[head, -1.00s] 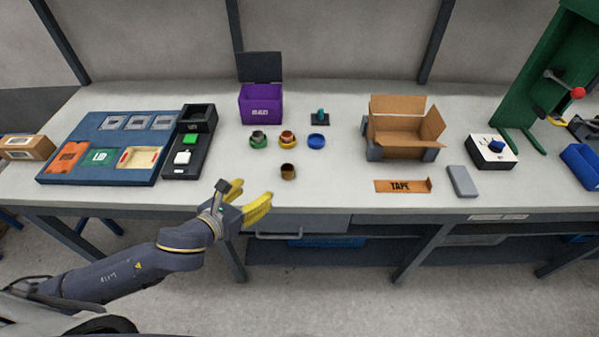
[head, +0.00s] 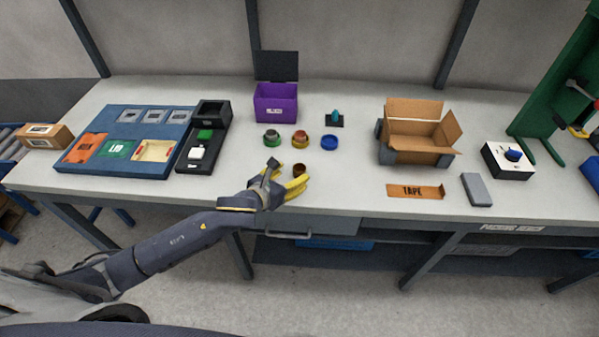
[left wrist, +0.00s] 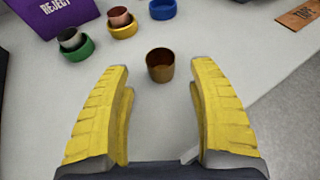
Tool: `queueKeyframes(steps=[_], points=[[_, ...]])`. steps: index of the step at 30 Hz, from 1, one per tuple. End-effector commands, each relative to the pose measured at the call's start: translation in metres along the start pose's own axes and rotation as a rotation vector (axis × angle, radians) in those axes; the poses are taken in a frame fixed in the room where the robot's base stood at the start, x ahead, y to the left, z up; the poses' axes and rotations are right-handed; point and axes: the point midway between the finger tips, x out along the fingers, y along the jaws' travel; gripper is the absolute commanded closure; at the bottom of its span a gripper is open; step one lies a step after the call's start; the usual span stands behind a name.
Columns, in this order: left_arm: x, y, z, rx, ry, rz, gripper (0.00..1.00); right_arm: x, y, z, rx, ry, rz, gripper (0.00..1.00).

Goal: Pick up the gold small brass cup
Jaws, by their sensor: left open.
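The small gold-brown brass cup (head: 299,170) stands upright on the table near its front edge. In the left wrist view the cup (left wrist: 160,65) is just beyond the fingertips, centred between them. My left gripper (head: 290,180) has yellow fingers and is open and empty. In the left wrist view the open fingers (left wrist: 160,80) lie on either side of the space in front of the cup, not touching it. My right gripper is not in view.
Behind the cup are a green ring (head: 272,139) with a grey cup, a yellow ring (head: 300,142) with a copper cup, and an empty blue ring (head: 329,142). A purple bin (head: 275,105) stands behind them. A cardboard box (head: 415,138) is to the right. Table around the cup is clear.

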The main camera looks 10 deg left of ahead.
Motion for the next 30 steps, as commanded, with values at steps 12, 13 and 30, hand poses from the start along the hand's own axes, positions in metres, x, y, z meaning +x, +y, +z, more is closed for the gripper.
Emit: queueKeyframes(steps=[12,13,30], points=[[0.042,-0.001,0.0,-0.001,-0.001,0.001,0.4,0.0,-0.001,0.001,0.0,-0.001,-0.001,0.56],[0.045,-0.001,0.0,-0.001,-0.001,0.001,0.4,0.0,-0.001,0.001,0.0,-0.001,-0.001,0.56],[0.052,-0.001,0.0,0.001,-0.001,0.001,0.58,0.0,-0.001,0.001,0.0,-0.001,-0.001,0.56]])
